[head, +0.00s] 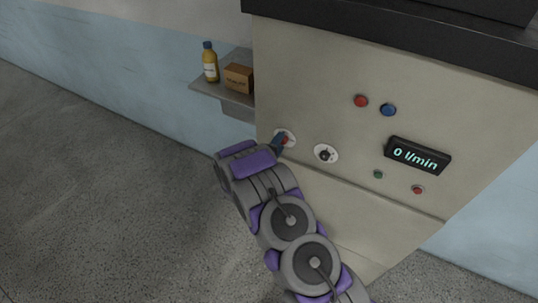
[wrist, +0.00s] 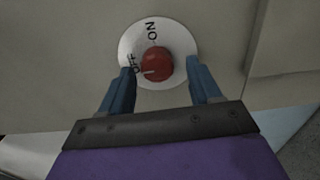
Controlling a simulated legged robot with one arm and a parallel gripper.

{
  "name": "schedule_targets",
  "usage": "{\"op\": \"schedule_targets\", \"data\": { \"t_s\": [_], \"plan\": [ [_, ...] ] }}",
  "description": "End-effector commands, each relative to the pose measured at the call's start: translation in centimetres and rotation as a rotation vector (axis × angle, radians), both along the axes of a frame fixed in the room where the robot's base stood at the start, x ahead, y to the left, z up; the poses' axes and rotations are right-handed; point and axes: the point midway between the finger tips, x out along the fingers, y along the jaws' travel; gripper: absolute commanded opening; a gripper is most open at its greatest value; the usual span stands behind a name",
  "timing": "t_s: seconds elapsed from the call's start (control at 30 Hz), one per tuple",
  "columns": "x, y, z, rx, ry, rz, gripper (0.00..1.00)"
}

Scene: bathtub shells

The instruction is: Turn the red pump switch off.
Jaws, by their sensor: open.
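The red pump switch (wrist: 156,61) is a round knob on a white dial plate (wrist: 180,38) marked ON at the top and OFF at the left. Its pale pointer mark points left, towards OFF. In the head view the red knob (head: 285,140) shows only partly behind my gripper (head: 279,143), at the left side of the beige panel. In the wrist view the blue fingers of my gripper (wrist: 160,72) are open, one on each side of the knob's lower part, with gaps visible between them and it.
A display (head: 418,155) on the panel reads 0 l/min. A black-knobbed dial (head: 325,154) sits right of the red switch. Red (head: 361,101) and blue (head: 388,110) buttons are above. A shelf (head: 222,93) at left holds a bottle (head: 210,64) and box (head: 239,78).

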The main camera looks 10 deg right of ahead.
Motion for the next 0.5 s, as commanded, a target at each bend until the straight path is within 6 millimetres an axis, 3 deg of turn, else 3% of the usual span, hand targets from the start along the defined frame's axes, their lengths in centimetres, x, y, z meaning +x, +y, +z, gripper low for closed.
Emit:
{"op": "schedule_targets", "data": {
  "t_s": [0.5],
  "plan": [
    [-7.5,6.2,-0.2,-0.004,0.001,0.006,0.63]
  ]
}}
